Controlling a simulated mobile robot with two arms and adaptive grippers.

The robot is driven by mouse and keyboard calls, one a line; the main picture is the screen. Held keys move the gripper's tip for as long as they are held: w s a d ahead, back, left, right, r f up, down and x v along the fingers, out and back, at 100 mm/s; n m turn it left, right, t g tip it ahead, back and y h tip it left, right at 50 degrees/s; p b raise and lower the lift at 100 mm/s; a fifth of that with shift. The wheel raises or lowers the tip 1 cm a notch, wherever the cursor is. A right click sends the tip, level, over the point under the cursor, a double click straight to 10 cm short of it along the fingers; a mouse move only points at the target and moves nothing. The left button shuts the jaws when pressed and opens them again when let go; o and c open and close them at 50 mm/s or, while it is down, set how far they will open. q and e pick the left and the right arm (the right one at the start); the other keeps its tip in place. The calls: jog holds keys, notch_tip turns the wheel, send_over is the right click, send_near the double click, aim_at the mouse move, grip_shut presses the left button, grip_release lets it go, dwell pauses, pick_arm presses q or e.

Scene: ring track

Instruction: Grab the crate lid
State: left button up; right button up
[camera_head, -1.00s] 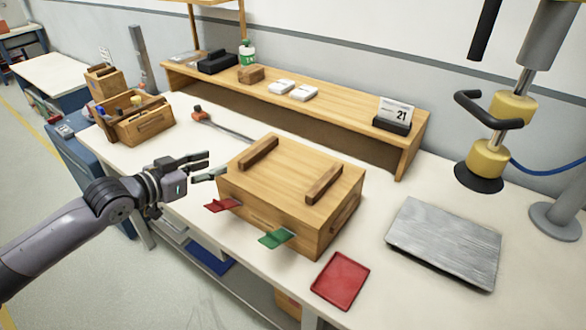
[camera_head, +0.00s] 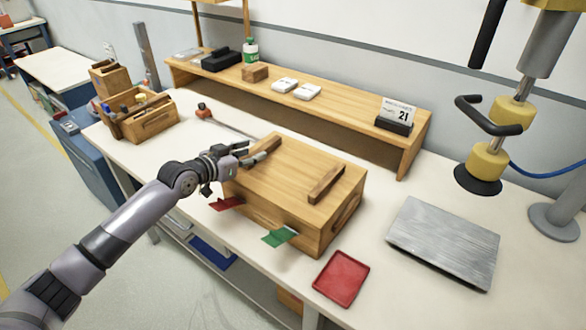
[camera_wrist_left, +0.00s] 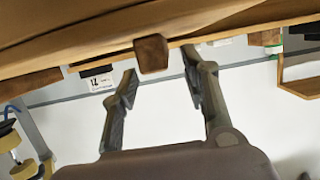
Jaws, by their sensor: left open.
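The crate lid (camera_head: 293,182) is a flat wooden panel on top of the wooden crate (camera_head: 275,216), with two raised wooden bars, a left bar (camera_head: 267,147) and a right bar (camera_head: 326,184). My left gripper (camera_head: 252,153) is open at the near end of the left bar. In the left wrist view, the open fingers (camera_wrist_left: 158,66) stand either side of a bar's end (camera_wrist_left: 151,53), which shows just ahead between the tips. I cannot tell whether the fingers touch it. My right gripper is out of view.
A red tray (camera_head: 341,278) and a metal plate (camera_head: 444,243) lie to the right. A wooden shelf (camera_head: 340,130) runs behind. A tool caddy (camera_head: 148,122) stands at left.

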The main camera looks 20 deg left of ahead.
aim_at(261, 148)
pick_arm(q)
jog(key=x, duration=0.4)
jog(key=shift+w, duration=0.1)
jog(key=shift+c, duration=0.2)
grip_shut()
dwell(0.3)
jog(key=shift+r, duration=0.1)
